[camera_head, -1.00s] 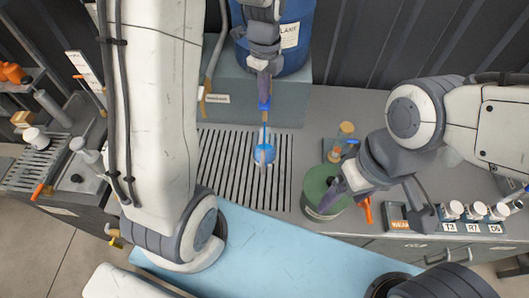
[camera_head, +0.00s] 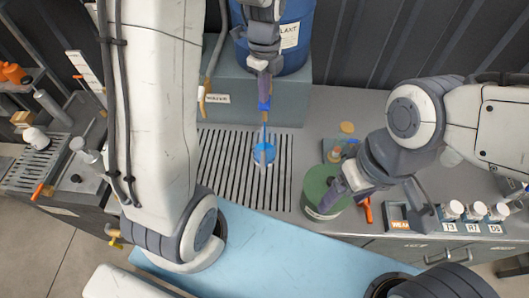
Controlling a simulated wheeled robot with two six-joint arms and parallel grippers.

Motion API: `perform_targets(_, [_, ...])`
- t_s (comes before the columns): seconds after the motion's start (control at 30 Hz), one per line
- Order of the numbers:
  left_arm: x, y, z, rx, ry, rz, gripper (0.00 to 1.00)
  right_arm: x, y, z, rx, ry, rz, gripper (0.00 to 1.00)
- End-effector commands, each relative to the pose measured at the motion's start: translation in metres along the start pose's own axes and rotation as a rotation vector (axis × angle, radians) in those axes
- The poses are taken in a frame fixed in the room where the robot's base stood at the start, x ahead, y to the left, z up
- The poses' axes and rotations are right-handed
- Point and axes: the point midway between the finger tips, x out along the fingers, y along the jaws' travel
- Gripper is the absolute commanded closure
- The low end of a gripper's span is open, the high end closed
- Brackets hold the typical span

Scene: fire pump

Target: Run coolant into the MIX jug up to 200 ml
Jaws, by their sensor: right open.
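A blue drum (camera_head: 291,45) with a partly hidden label, ending in "LANT", stands on a grey plinth at the back. My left gripper (camera_head: 264,76) is in front of it, pointing down at the tap (camera_head: 265,104); whether its fingers are closed on the tap is hidden. A thin blue stream falls below the tap into a small round jug (camera_head: 264,153) on the slotted drain grate. The jug shows blue liquid; its name and scale cannot be read. My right gripper (camera_head: 343,184) is open at the rim of a green-topped round can (camera_head: 324,190).
The drain grate (camera_head: 222,163) is clear around the jug. An amber-topped item (camera_head: 347,128) stands behind my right gripper. An orange-handled tool (camera_head: 366,208) and several white-capped jars (camera_head: 453,209) lie to the right. A blue mat (camera_head: 285,250) covers the front.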

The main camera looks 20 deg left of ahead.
Motion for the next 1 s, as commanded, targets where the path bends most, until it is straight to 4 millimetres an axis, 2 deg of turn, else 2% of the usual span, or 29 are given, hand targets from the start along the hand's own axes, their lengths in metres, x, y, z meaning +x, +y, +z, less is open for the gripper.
perform_targets(0.23, [-0.002, 0.0, 0.0, 0.0, 0.0, -0.001, 1.0, 0.0, 0.0, 0.0, 0.0, 0.0, 0.0, 0.23])
perform_targets(0.53, [-0.048, -0.001, 0.0, 0.0, -0.001, -0.002, 1.0, 0.0, 0.0, 0.0, 0.0, 0.0, 0.0, 0.23])
perform_targets(0.87, [-0.051, 0.0, 0.0, 0.0, 0.0, 0.0, 1.0, -0.001, 0.0, 0.0, 0.0, 0.0, 0.0, 0.23])
perform_targets(1.0, [-0.059, 0.004, -0.002, 0.0, 0.0, -0.001, 1.0, -0.006, -0.001, 0.0, 0.0, 0.0, 0.0, 0.23])
